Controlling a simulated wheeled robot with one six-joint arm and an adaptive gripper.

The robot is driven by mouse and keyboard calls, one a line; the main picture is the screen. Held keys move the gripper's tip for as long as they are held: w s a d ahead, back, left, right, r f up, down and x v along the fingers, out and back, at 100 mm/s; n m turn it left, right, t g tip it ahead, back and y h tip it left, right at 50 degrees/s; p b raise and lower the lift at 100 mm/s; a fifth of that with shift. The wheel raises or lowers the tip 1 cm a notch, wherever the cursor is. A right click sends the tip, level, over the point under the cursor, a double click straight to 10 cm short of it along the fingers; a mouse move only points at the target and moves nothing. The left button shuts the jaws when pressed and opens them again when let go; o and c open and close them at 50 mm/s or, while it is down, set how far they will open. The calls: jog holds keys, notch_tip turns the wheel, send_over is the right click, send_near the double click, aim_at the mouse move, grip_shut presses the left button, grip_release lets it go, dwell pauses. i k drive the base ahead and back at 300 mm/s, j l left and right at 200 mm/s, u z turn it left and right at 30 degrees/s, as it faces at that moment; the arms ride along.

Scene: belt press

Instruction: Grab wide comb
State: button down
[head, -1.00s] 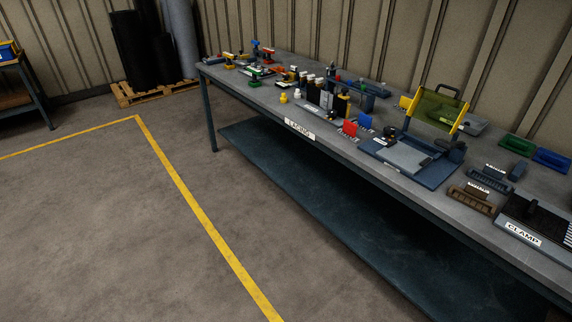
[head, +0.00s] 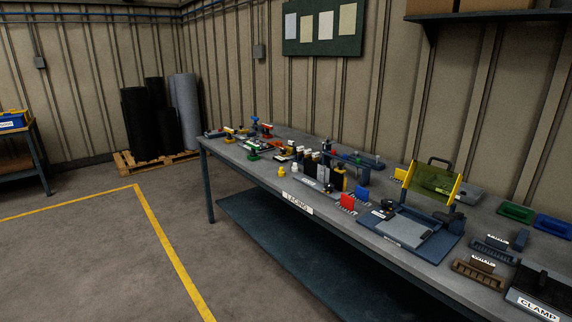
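Two comb-like toothed blocks lie at the right end of the long workbench in the head view. One is a brown toothed block (head: 478,276) near the bench's front edge, with a small white label behind its teeth. The other is a dark blue-grey toothed block (head: 494,250) just behind it, also with a white label. Their labels are too small to read, so I cannot tell which is the wide comb. My gripper is not in view.
The workbench (head: 297,203) runs along the wall. Green (head: 517,212) and blue trays (head: 553,225) lie behind. Open floor (head: 80,260) is at the left.

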aim_at(480, 270)
jog(key=i+z, duration=0.25)
jog(key=i, duration=0.3)
jog(key=i+z, duration=0.25)
jog(key=i, duration=0.3)
jog(key=i+j+z, duration=0.25)
jog(key=i, duration=0.3)
jog(key=k+j, duration=0.1)
jog(key=j, duration=0.25)
